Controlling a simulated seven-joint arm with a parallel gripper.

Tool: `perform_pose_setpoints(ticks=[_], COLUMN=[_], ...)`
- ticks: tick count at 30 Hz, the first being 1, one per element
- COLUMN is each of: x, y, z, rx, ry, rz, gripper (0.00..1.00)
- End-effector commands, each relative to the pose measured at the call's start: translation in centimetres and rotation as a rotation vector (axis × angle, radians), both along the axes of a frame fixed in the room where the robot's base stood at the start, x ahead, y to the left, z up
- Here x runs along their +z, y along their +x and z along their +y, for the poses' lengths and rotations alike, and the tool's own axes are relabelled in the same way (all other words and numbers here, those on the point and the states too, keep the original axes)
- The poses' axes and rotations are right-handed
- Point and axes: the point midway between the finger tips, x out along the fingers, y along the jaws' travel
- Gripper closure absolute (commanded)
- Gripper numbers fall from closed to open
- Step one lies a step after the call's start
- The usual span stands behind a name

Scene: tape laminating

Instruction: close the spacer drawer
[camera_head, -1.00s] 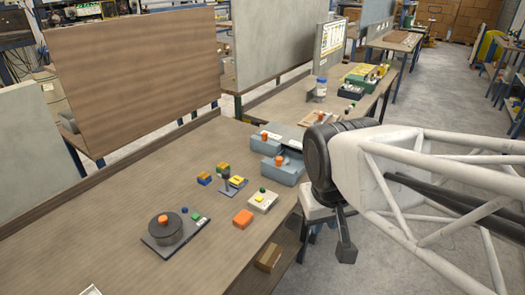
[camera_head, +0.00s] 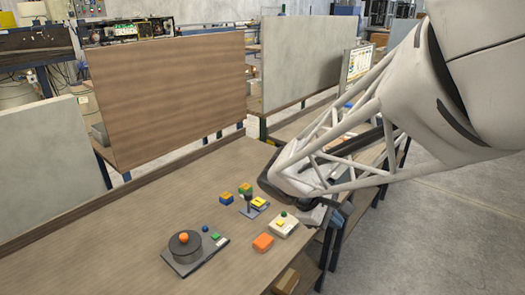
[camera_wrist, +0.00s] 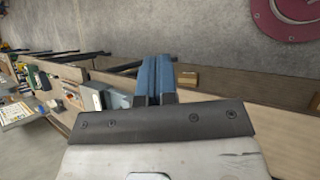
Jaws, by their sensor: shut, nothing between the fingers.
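My gripper (camera_wrist: 153,68) shows in the wrist view as two blue fingers side by side, shut and empty. A similar wooden piece (camera_wrist: 188,78) shows just right of the fingers in the wrist view. A grey-blue box unit (camera_wrist: 95,95) lies left of the fingers there, partly hidden.
A red round object (camera_wrist: 285,18) lies on the floor. The table's left part is clear.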

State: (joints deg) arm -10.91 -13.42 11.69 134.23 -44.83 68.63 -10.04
Motion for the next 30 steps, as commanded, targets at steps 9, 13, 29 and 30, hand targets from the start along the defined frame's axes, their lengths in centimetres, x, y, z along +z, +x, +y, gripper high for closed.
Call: perform_pose_setpoints(ticks=[9,13,29,30], x=[-2.4,-3.4,-9.4,-10.0], y=[6.0,8.5,18.2,18.8], z=[1.4,2.4,9.5,10.2], rx=[0.231,0.325,0.711,0.738], ry=[-0.243,-0.343,-0.760,-0.791], rz=[0.156,0.212,0.395,0.405], gripper=[1.00,1.00,1.00,1.00])
